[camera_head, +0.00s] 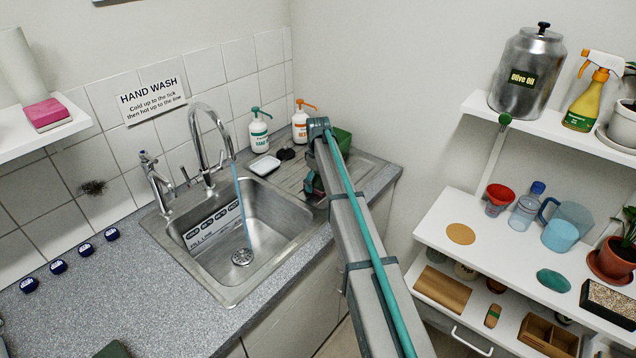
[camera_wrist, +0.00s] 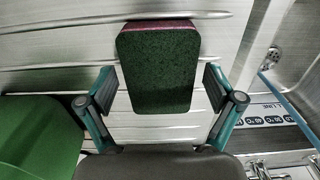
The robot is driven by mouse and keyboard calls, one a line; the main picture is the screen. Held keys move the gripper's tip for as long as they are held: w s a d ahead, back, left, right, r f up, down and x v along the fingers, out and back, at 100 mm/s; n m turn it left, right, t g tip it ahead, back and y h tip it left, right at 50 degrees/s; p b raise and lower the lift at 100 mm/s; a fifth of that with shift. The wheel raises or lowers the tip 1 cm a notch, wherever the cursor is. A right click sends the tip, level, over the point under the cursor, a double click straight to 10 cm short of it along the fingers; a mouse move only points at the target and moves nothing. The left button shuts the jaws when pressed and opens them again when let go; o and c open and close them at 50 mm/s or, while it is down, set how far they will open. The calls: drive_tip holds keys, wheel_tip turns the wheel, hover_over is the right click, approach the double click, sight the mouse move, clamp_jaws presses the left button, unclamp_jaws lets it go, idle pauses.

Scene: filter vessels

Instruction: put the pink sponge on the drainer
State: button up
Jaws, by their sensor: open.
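In the wrist view, a sponge block (camera_wrist: 156,72) with a dark green pad face and a thin pink edge lies between the two fingers of my gripper (camera_wrist: 160,78). The gripper is open, with a finger on either side and visible gaps. The ribbed metal drainer (camera_wrist: 60,55) is beneath the sponge; whether they touch is hard to tell. In the head view, my arm reaches over the drainer (camera_head: 290,180), right of the sink, and mostly hides the gripper and sponge. A pink block (camera_head: 46,113) sits on the left wall shelf.
The sink (camera_head: 235,235) has water running from its tap (camera_head: 207,135). A green object (camera_wrist: 38,130) stands close beside my gripper. Behind the drainer are two pump bottles, a white soap dish (camera_head: 264,165) and a small dark item. Shelves (camera_head: 450,215) with several items stand at the right.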

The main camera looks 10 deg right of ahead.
sight(318, 181)
wheel_tip(318, 181, up, 12)
drive_tip(key=b, duration=0.3)
drive_tip(key=shift+r, duration=0.2)
idle(0.3)
